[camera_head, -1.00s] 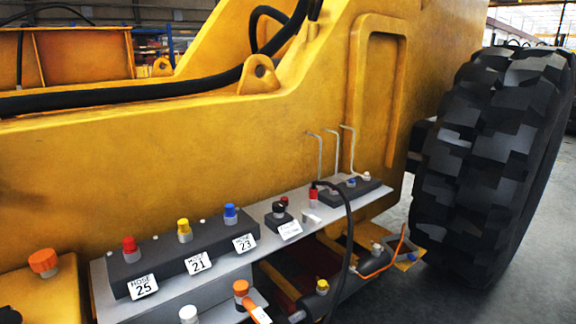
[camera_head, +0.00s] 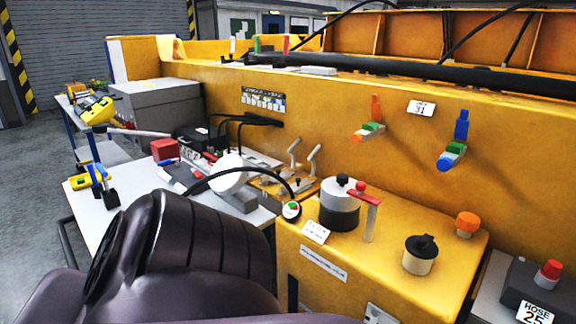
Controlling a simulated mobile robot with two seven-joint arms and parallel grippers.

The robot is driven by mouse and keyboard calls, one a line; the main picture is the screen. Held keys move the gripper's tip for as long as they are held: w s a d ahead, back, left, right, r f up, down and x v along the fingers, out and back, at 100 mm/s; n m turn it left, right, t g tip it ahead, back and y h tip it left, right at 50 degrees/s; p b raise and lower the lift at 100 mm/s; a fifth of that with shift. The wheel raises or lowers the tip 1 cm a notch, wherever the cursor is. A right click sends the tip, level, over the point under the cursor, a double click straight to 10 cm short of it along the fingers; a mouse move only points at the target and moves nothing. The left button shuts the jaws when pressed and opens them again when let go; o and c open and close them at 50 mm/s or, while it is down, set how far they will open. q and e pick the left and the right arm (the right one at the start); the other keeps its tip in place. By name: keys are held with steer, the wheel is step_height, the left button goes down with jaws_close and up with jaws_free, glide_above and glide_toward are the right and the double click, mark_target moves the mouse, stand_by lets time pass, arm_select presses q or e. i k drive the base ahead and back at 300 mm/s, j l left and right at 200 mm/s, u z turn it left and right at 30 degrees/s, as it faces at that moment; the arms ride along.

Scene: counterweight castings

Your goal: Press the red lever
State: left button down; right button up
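A red lever (camera_head: 364,196) lies across the top of a slim grey post on a yellow box in the middle right of the head view. Its red knob end is close beside a black and white cylinder (camera_head: 340,203). Neither of my grippers shows in this view. A dark, ribbed arm part, apparently mine, fills the lower left, in front of the bench and left of the yellow box.
A black-capped white cylinder (camera_head: 420,255) and an orange cap (camera_head: 467,224) stand right of the lever. Blue and orange wall valves (camera_head: 455,140) stick out above. A cluttered white bench (camera_head: 125,228) lies to the left. A thin black hose arches behind the arm.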

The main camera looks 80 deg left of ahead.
mark_target(196, 174)
steer(key=j+u, duration=0.1)
steer(key=u, duration=1.2)
